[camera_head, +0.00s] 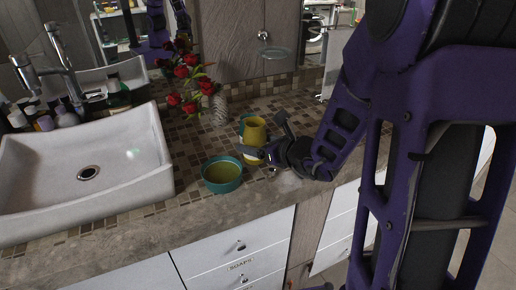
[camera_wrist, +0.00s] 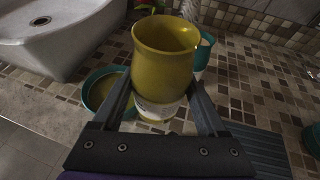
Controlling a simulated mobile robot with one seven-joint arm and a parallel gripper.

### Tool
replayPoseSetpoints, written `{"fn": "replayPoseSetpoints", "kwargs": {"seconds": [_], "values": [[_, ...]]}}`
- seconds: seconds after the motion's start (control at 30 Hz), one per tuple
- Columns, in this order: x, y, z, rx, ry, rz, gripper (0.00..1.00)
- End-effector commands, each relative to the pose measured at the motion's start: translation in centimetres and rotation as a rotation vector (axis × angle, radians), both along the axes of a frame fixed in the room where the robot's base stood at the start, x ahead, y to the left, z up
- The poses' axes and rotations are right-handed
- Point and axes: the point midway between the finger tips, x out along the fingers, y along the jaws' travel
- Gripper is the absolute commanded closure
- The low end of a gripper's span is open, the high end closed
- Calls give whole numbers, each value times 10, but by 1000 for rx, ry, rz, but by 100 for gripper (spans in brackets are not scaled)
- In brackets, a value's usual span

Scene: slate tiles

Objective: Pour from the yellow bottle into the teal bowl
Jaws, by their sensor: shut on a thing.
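The yellow bottle (camera_head: 254,135) stands upright over the counter, with its open mouth up; it also shows in the wrist view (camera_wrist: 164,60), with a pale band low on its body. My gripper (camera_wrist: 160,98) is shut on the bottle, one finger on each side. The teal bowl (camera_head: 222,187) sits on the counter just left of and nearer than the bottle, with an olive-yellow inside. In the wrist view the bowl (camera_wrist: 91,86) is left of the bottle and partly hidden by my finger. I cannot tell whether the bottle touches the counter.
A teal cup (camera_wrist: 203,52) stands close behind the bottle. A white sink (camera_head: 85,165) is at left, with a vase (camera_head: 219,108) of red flowers behind. Drawers (camera_head: 240,250) are below the counter's front edge. Counter left of the bowl is clear.

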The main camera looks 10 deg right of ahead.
Motion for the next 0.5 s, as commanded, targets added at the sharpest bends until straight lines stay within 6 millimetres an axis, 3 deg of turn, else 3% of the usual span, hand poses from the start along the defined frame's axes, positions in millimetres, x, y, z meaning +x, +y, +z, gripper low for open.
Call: {"fn": "replayPoseSetpoints", "kwargs": {"seconds": [0.2, 0.33, 0.5], "values": [[-19, 68, -11, 5, -2, 331, 99], [-33, 93, -13, 2, 2, 477, 99], [-46, 109, -15, -5, 5, 584, 99]]}}
